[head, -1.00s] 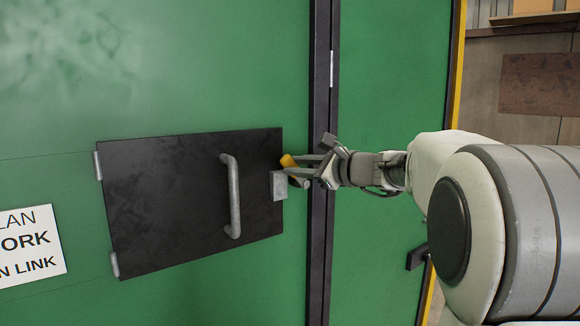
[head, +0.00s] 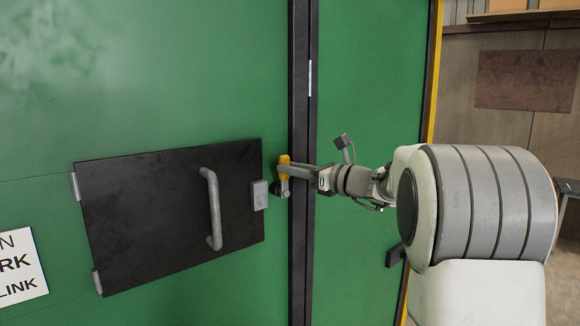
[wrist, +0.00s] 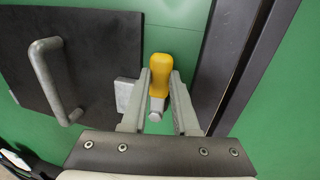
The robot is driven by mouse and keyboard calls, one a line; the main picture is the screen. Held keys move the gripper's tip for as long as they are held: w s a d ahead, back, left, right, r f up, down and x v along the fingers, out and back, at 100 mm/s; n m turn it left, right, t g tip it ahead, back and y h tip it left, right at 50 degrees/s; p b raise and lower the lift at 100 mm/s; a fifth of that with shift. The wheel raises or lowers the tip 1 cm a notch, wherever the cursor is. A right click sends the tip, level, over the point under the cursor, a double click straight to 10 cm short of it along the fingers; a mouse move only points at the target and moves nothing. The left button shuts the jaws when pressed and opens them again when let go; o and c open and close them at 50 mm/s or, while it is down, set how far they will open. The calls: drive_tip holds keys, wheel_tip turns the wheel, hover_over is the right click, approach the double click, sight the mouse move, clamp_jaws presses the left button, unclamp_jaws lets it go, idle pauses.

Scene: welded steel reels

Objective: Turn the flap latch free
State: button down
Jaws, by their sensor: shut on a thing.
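The flap is a black metal plate (head: 150,215) on the green wall, lying flat against it as far as I can see. Its latch is a yellow lever (head: 283,172) with a grey pivot end, just right of the flap's right edge. The lever stands roughly upright, apart from the flap's edge in the head view. In the wrist view the yellow lever (wrist: 160,72) sits between the two grey fingers of my gripper (wrist: 160,92). My gripper (head: 288,170) is shut on it, coming from the right.
A grey block (head: 259,194) sits at the flap's right edge. The flap has a grey bar handle (head: 213,209) and hinges on its left side (head: 75,186). A dark vertical frame strip (head: 300,90) runs behind my gripper. A lettered sign (head: 20,268) is at lower left.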

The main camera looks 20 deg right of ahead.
idle(0.5)
drive_tip(key=c, duration=0.7)
unclamp_jaws()
drive_tip(key=shift+d, duration=0.1)
drive_tip(key=b+v, duration=0.3)
drive_tip(key=v, duration=1.4)
drive_tip(key=shift+s+d, duration=0.15)
